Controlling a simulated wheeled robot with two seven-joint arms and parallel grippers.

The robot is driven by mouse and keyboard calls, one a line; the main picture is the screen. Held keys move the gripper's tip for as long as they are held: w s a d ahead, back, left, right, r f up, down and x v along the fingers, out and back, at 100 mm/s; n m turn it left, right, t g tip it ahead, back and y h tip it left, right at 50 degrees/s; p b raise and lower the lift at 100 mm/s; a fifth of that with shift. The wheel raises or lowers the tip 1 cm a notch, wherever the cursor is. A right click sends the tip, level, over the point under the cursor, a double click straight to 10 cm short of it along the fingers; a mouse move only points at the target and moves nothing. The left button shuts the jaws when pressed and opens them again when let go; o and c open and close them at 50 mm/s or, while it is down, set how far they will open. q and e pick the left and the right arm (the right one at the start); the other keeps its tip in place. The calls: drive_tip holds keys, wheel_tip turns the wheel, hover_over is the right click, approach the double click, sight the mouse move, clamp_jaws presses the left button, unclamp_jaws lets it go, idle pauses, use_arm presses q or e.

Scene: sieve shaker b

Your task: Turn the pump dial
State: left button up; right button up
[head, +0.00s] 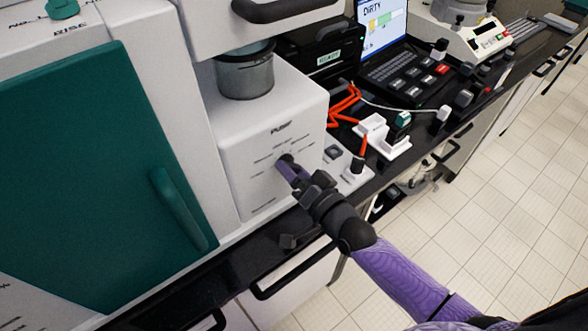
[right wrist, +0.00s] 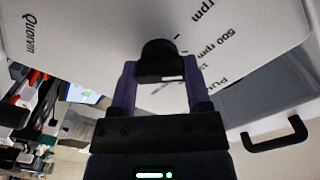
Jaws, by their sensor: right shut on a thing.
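The pump is a white box (head: 235,130) with the word PUMP and small markings on its front face. Its black dial (head: 286,160) is small and partly hidden by my right gripper (head: 290,172). In the right wrist view the dial (right wrist: 158,50) is a dark rounded knob on the white panel, with rpm markings around it. The purple fingers of my right gripper (right wrist: 160,78) are on both sides of the dial, shut on it. The exact angle of its pointer is hard to read. My left gripper is not in view.
A metal cylinder (head: 245,77) sits on the pump box. A teal door (head: 90,170) with a handle is at the left. Orange cable (head: 345,105), a small white stand (head: 380,135) and a screen (head: 382,25) are to the right. The tiled floor (head: 490,190) is open in front.

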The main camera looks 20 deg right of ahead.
use_arm(q)
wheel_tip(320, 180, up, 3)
drive_tip(key=p, duration=0.2)
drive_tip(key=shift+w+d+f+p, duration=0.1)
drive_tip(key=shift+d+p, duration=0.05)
drive_tip(key=shift+p, duration=0.25)
use_arm(e)
drive_tip(key=n, duration=0.8)
drive_tip(key=shift+n, duration=0.4)
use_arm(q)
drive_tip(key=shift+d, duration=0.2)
use_arm(e)
drive_tip(key=o, duration=1.3)
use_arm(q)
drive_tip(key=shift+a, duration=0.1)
